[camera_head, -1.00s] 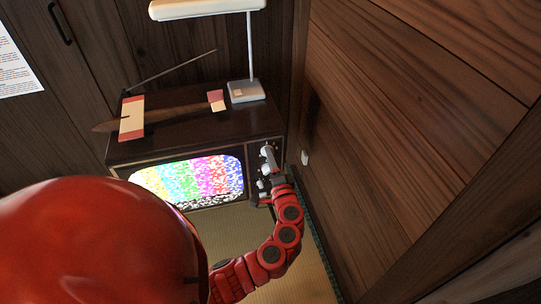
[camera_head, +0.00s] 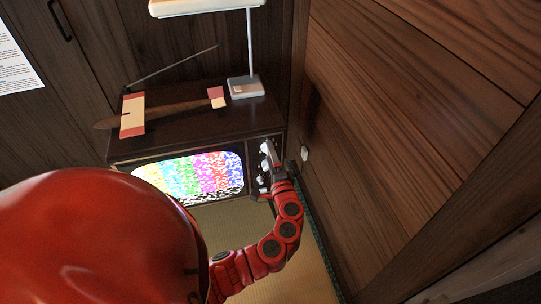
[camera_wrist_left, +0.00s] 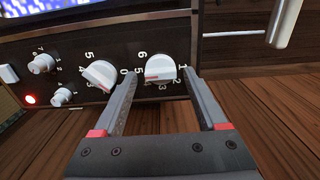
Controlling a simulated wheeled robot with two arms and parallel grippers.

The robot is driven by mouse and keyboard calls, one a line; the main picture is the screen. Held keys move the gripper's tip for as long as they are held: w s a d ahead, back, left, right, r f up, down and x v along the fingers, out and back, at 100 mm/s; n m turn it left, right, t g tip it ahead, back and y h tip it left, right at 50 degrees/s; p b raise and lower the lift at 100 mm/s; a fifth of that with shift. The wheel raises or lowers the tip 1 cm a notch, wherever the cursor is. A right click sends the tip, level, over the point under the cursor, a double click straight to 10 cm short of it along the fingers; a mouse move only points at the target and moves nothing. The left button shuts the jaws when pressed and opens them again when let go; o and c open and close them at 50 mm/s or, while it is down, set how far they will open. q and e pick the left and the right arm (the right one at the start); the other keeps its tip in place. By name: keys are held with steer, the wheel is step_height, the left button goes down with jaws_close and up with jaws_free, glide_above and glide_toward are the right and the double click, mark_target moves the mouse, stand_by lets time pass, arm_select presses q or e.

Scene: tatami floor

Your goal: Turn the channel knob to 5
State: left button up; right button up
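The television (camera_head: 125,152) stands against the back wall with a lit color-bar screen. In the left wrist view its panel (camera_wrist_left: 20,55) carries two large white knobs with printed numbers. One large knob (camera_wrist_left: 163,68), ringed by numbers including 1, 2, 3, 5 and 6, sits between my fingertips; its ridge lies roughly level in the picture. The other large knob (camera_wrist_left: 99,74), with 5, 4 and 0 near it, is left of my fingers. Which is the channel knob, I cannot tell. My left gripper (camera_head: 273,179) is open (camera_wrist_left: 160,82), with fingers either side of the first knob. My right gripper is out of view.
Two small knobs (camera_wrist_left: 42,63) and a red light (camera_wrist_left: 30,99) are farther left on the panel. A white lamp (camera_head: 245,90) and a wooden object with paper bands (camera_head: 175,112) rest on top. The wooden wall (camera_head: 400,120) is close on the right.

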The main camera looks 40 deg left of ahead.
arm_select(q)
steer(key=shift+d, duration=0.1)
steer(key=v, duration=1.7)
steer(key=shift+s+d, duration=0.1)
steer(key=shift+d, duration=0.05)
